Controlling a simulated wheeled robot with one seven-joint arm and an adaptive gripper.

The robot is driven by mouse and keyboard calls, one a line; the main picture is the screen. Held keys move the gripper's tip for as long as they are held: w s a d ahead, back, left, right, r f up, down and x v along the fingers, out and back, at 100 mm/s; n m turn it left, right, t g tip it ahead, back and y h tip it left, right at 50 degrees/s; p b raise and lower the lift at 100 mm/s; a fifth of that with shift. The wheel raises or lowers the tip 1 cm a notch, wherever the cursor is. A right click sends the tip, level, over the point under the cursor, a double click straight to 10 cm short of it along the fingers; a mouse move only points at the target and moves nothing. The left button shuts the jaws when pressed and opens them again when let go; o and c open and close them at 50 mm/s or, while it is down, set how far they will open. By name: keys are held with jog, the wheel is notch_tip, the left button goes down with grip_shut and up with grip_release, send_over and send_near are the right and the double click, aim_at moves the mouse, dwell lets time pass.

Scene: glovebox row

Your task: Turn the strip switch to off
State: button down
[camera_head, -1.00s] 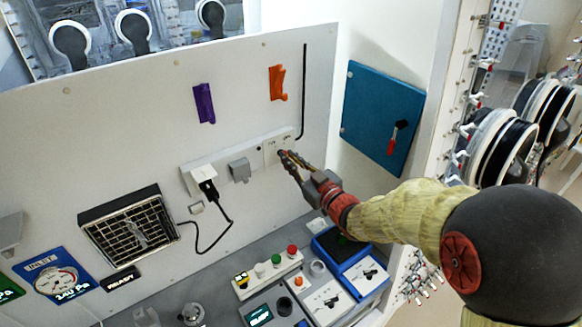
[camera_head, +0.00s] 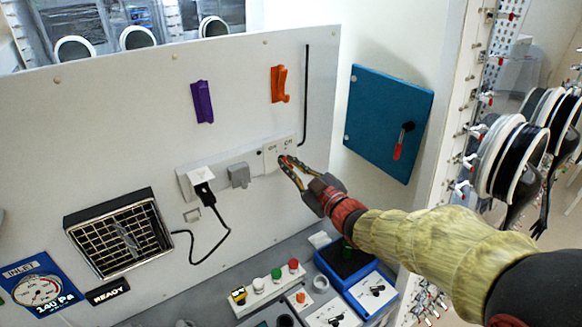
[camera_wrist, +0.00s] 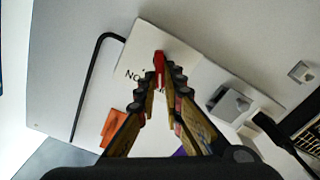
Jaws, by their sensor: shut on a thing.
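The white power strip (camera_head: 218,171) runs along the upright panel, with its right end by my gripper (camera_head: 284,161). In the wrist view my gripper (camera_wrist: 167,76) reaches the strip's white end plate (camera_wrist: 143,48), which has dark lettering, partly hidden. A small red switch (camera_wrist: 159,64) stands at my fingertips, and they are shut on it. Its exact position is hard to read. A black plug (camera_head: 203,188) with a cord sits in the strip's left part. A grey cover (camera_head: 238,175) sits between the plug and the end plate.
A purple hook (camera_head: 202,102) and an orange hook (camera_head: 279,84) are above the strip. A black bent rod (camera_head: 304,95) is to its right. A blue door (camera_head: 388,120) with a red-tipped handle is further right. Several buttons (camera_head: 276,274) are below on the bench.

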jog(key=c, duration=1.9)
grip_release()
jog(key=shift+s+d, duration=0.1)
jog(key=v, duration=1.1)
jog(key=shift+s+d, duration=0.2)
jog(key=shift+s, duration=0.1)
